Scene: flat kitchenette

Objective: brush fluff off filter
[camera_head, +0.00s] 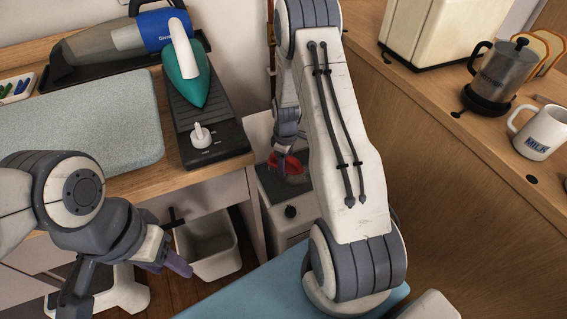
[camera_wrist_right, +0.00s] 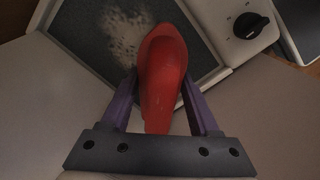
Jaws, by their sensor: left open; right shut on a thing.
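A red brush (camera_wrist_right: 163,75) is between the purple fingers of my right gripper (camera_wrist_right: 160,105), which is shut on its handle. The brush also shows in the head view (camera_head: 287,162), low over the dark filter (camera_head: 270,187). In the right wrist view the filter (camera_wrist_right: 75,40) is a dark mesh panel in a pale frame. Pale fluff (camera_wrist_right: 122,22) is scattered on it near the brush's far end. The bristles are hidden, so I cannot tell whether they touch the mesh. My left gripper (camera_head: 172,260) is open and empty, in front of the white bin.
The filter lies on a white unit with a black knob (camera_head: 290,211). A white bin (camera_head: 208,250) stands on the floor to its left. An iron (camera_head: 187,75) and a handheld vacuum (camera_head: 120,38) are on the left counter. A mug (camera_head: 540,133) and press (camera_head: 495,75) stand right.

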